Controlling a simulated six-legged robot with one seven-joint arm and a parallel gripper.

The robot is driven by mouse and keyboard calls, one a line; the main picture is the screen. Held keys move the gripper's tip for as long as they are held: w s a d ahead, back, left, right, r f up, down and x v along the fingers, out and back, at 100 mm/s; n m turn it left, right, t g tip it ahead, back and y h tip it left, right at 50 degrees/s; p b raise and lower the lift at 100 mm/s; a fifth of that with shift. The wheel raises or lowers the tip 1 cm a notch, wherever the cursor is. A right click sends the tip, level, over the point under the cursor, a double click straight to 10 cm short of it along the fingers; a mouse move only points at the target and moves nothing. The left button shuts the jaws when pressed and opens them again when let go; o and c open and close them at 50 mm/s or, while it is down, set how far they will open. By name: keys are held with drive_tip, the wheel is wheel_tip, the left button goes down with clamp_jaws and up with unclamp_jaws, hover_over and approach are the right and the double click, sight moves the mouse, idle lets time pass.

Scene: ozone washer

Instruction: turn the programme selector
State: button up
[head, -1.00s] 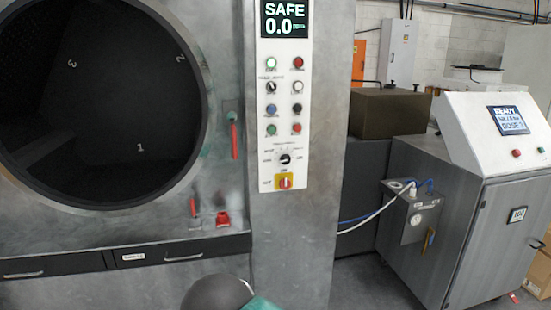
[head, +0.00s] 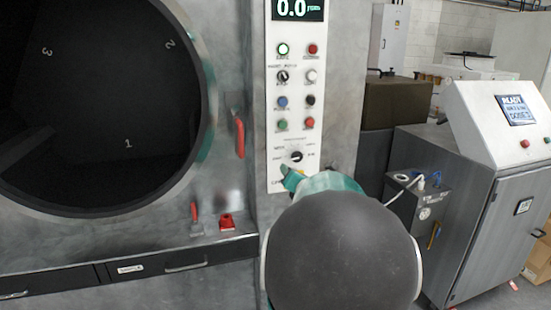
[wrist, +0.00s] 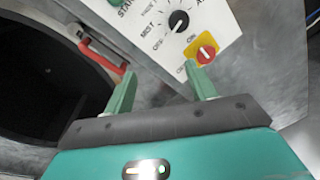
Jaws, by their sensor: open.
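The programme selector appears to be the black round knob with a white pointer and printed positions around it, low on the white control panel; it shows in the head view (head: 296,157) and in the wrist view (wrist: 179,22). My gripper (wrist: 159,70) is open and empty, its two green fingers apart and pointing towards the panel. The knob lies beyond the fingertips, towards the right finger. In the head view, my arm covers the panel's lower end, and one green fingertip shows just below the knob.
A red rotary switch on a yellow plate (wrist: 205,54) sits below the knob, close to the right fingertip. Several buttons fill the panel above. A red handle (head: 239,138) stands beside the round drum opening (head: 100,100). A grey dosing cabinet (head: 470,210) stands to the right.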

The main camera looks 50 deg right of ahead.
sight(298, 156)
drive_tip(key=s+d+f+n+t, duration=0.1)
drive_tip(key=s+d+n+t, duration=0.15)
drive_tip(key=d+n, duration=0.4)
drive_tip(key=shift+n+g, duration=0.35)
drive_tip(key=shift+g, duration=0.1)
drive_tip(key=x, duration=1.2)
drive_tip(key=shift+w+a+f, duration=0.1)
drive_tip(key=shift+w+a, duration=0.05)
drive_tip(key=shift+w, duration=0.3)
drive_tip(key=c, duration=0.9)
